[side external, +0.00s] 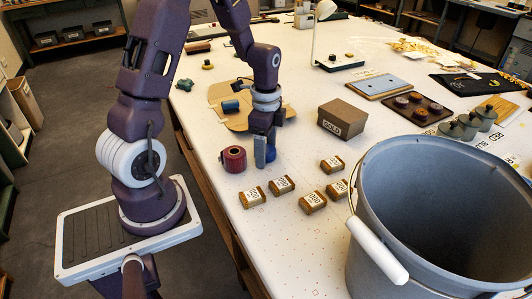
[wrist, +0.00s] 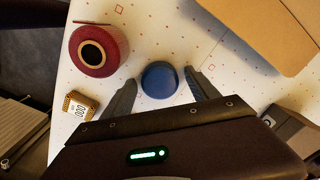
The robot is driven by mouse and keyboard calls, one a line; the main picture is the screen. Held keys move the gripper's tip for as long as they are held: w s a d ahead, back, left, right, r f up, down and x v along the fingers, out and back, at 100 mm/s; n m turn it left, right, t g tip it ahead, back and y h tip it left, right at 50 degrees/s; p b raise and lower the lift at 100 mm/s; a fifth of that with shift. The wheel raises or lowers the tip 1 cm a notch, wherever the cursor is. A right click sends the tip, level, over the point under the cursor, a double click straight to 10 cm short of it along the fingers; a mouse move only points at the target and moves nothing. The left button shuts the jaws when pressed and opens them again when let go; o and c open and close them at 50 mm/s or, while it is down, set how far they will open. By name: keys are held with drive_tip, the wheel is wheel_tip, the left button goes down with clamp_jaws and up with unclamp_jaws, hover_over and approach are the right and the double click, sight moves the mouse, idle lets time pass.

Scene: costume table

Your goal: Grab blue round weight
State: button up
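The blue round weight (wrist: 159,80) stands on the white table between the two spread fingers of my gripper (wrist: 160,92) in the wrist view. Gaps show on both sides of it, so the fingers appear not to touch it. In the side external view the blue weight (side external: 270,154) is partly hidden behind a finger of my gripper (side external: 264,155), which is low at the table. My gripper is open around the weight.
A red spool (side external: 232,159) stands just left of my gripper. Several gold blocks (side external: 281,185) lie in front, and a brown GOLD box (side external: 342,119) is to the right. A large grey bucket (side external: 375,255) fills the near right. A cardboard sheet (side external: 222,92) lies behind.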

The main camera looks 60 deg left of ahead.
clamp_jaws()
drive_tip(key=shift+r, duration=0.1)
